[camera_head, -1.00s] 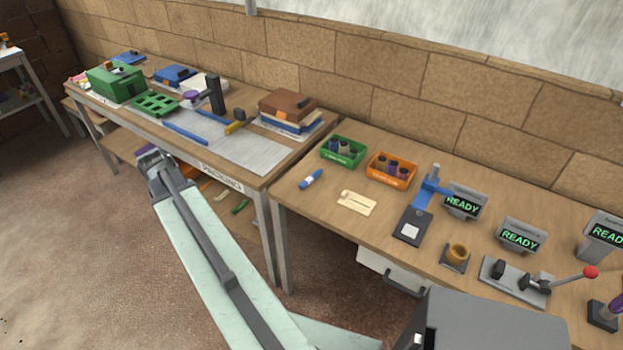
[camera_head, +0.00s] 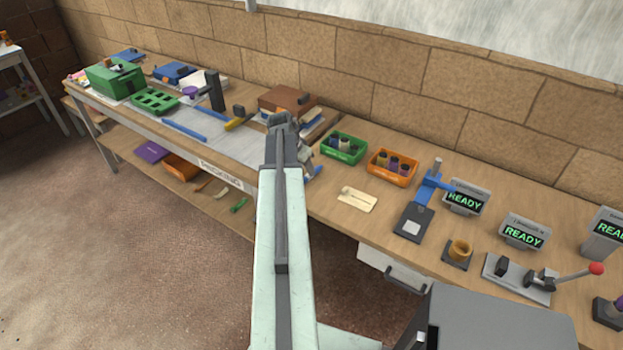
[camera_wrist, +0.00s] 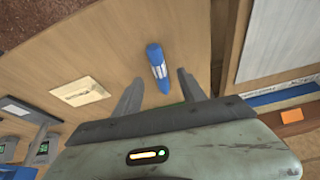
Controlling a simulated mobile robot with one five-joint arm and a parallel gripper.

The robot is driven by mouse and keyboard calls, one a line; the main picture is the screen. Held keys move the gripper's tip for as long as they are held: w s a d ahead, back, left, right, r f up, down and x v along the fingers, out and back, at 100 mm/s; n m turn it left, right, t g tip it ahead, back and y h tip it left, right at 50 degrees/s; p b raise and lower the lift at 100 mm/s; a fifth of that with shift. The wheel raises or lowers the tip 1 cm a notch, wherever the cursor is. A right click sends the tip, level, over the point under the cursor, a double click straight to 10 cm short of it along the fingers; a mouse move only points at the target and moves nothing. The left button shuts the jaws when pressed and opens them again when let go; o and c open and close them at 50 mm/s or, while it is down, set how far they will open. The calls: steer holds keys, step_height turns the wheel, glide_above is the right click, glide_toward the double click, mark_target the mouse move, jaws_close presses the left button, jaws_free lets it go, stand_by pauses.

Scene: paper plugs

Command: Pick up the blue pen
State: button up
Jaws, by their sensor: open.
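The blue pen (camera_wrist: 157,63) is a thick blue marker with a white label, lying on the wooden table. In the wrist view it is just past my fingertips, roughly in line with the gap between them, and slightly tilted. Its lower end is near the gap. In the head view the pen (camera_head: 315,172) is mostly hidden behind my arm's end. My gripper (camera_wrist: 160,83) is open and empty, with one finger on each side of the gap. In the head view my gripper (camera_head: 304,155) is over the left end of the right-hand table.
A cream card (camera_head: 357,199) lies right of the pen. A green bin (camera_head: 344,147) and an orange bin (camera_head: 391,167) with plugs stand behind. The packing table (camera_head: 255,148) with stacked books adjoins on the left.

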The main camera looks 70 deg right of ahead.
steer(key=b+x, duration=0.4)
steer(key=x, duration=0.1)
steer(key=shift+s+d+f+b, duration=0.1)
steer(key=shift+s+d+b, duration=0.1)
steer(key=shift+b, duration=0.1)
steer(key=shift+r, duration=0.2)
steer(key=shift+f, duration=0.1)
jaws_close()
